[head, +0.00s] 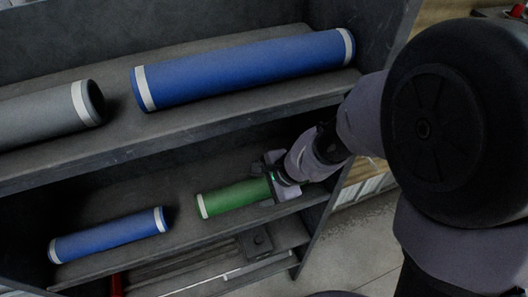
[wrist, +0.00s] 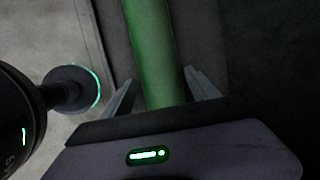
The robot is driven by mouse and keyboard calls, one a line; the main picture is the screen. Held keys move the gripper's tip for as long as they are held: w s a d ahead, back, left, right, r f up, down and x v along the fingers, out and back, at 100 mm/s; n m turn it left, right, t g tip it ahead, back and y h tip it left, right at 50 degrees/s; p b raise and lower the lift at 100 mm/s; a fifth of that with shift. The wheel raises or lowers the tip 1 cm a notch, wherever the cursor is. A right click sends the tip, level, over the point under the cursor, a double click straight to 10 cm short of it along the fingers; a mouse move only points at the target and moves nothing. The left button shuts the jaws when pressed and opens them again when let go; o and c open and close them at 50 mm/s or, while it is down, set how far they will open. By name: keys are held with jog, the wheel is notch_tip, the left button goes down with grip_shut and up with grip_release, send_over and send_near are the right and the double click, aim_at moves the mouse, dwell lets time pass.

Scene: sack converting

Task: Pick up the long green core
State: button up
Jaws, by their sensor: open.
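A green core (head: 233,197) with a white band at its left end lies on the lower shelf in the head view. Its right part is hidden behind my gripper (head: 277,184). In the wrist view the green core (wrist: 151,50) runs between the two fingers of my gripper (wrist: 154,90). The fingers are open, one on each side of it, with a gap visible at least on the left. I cannot tell whether the right finger touches it.
A short blue core (head: 108,236) lies to the left on the lower shelf (head: 185,228). A dark shelf side panel (head: 325,213) stands right of the gripper.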

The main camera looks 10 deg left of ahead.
jog(key=shift+w+a+f, duration=0.1)
jog(key=shift+a+f, duration=0.3)
jog(key=shift+f, duration=0.2)
jog(key=shift+d+r, duration=0.1)
jog(key=shift+c, duration=0.9)
grip_shut()
